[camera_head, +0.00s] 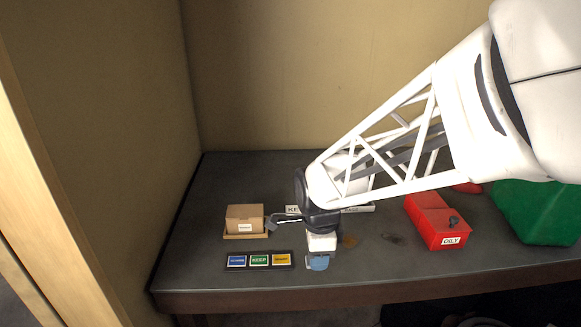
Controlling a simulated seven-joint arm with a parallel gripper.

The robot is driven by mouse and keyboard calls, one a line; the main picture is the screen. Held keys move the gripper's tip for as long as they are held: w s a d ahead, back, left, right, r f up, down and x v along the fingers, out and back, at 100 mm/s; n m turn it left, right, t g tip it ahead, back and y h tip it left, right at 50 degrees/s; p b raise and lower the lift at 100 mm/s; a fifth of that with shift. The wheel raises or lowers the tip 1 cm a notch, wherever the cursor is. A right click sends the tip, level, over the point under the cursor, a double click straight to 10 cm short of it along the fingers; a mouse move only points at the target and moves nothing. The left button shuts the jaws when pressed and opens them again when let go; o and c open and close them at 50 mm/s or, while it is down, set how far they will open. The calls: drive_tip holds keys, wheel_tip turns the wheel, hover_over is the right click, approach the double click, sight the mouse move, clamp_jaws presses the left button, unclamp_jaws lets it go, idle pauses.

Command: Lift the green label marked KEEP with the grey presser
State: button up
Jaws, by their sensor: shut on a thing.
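The green label marked KEEP (259,260) lies in the middle of a dark strip, between a blue label (236,261) and a yellow one (281,259). No other grey presser is clearly visible.
A cardboard box (245,214) on a tan tray stands behind the strip. White signs, one starting KE (293,209), are partly hidden behind my wrist. A red box marked OILY (436,222) and a green object (540,213) stand right. The dark table's (200,220) left side is clear.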

approach(261, 260)
idle(0.5)
drive_tip(key=shift+f, duration=0.25)
drive_tip(key=shift+f, duration=2.8)
drive_tip(key=shift+f, duration=0.65)
idle(1.2)
drive_tip(key=shift+r, duration=0.15)
drive_tip(key=shift+r, duration=3.45)
